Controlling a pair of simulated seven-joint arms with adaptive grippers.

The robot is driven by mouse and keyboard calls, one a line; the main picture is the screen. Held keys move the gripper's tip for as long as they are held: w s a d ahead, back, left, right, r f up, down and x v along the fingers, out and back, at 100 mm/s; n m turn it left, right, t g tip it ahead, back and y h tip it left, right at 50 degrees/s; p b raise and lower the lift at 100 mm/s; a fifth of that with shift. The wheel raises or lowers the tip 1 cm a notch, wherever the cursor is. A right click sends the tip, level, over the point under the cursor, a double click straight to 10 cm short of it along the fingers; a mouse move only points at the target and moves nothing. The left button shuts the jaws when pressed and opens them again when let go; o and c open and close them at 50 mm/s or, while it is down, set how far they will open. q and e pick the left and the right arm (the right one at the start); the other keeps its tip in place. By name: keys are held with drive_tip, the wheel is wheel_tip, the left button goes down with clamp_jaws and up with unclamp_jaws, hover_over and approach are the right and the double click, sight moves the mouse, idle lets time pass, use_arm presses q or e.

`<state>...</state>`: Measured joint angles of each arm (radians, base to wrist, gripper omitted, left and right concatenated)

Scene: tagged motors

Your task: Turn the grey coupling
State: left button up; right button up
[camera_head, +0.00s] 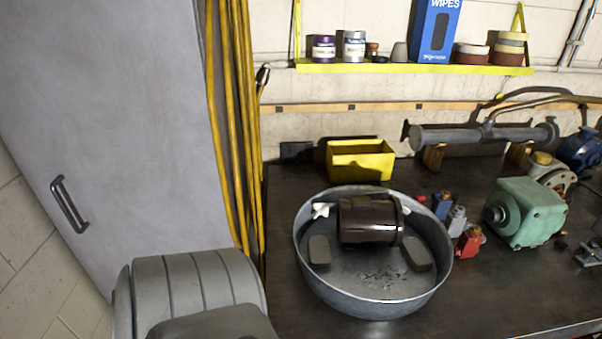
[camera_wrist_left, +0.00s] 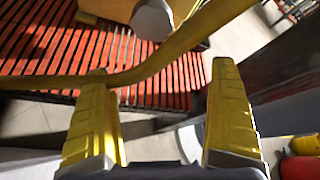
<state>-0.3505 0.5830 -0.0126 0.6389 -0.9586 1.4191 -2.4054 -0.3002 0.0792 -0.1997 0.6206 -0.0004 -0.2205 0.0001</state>
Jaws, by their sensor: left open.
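I cannot tell for sure which part is the grey coupling. A dark grey round hub (camera_head: 494,215) sticks out of the left side of a green motor housing (camera_head: 527,212) on the bench at the right. In the left wrist view, my left gripper (camera_wrist_left: 158,73) has its two yellow fingers wide apart. A yellow hose or bar (camera_wrist_left: 150,70) crosses the view near the fingertips; I cannot tell whether it touches them. No gripper shows in the head view, and my right gripper is not seen.
A round metal basin (camera_head: 372,304) holds a dark brown motor (camera_head: 370,220) and two dark blocks. A yellow bin (camera_head: 360,160) stands behind it. Small red, blue and grey parts lie between basin and green housing. Yellow hoses (camera_head: 232,130) hang beside a grey cabinet (camera_head: 110,120).

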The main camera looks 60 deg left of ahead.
use_arm(q)
drive_tip(key=s+d+r+n+t+y, duration=0.1)
drive_tip(key=s+d+r+n, duration=0.2)
drive_tip(key=n, duration=1.2)
drive_tip(key=w+d+f+n, duration=0.1)
drive_tip(key=w+f+n, duration=0.1)
drive_tip(key=w+n, duration=0.3)
drive_tip(key=w+d+f+n+y, duration=0.1)
drive_tip(key=w+f+n, duration=0.1)
drive_tip(key=w+n, duration=0.4)
drive_tip(key=w+d+f+n+t+y, duration=0.1)
drive_tip(key=w+f+n, duration=0.2)
drive_tip(key=w+n, duration=0.2)
drive_tip(key=shift+w+d, duration=0.2)
drive_tip(key=shift+w, duration=0.15)
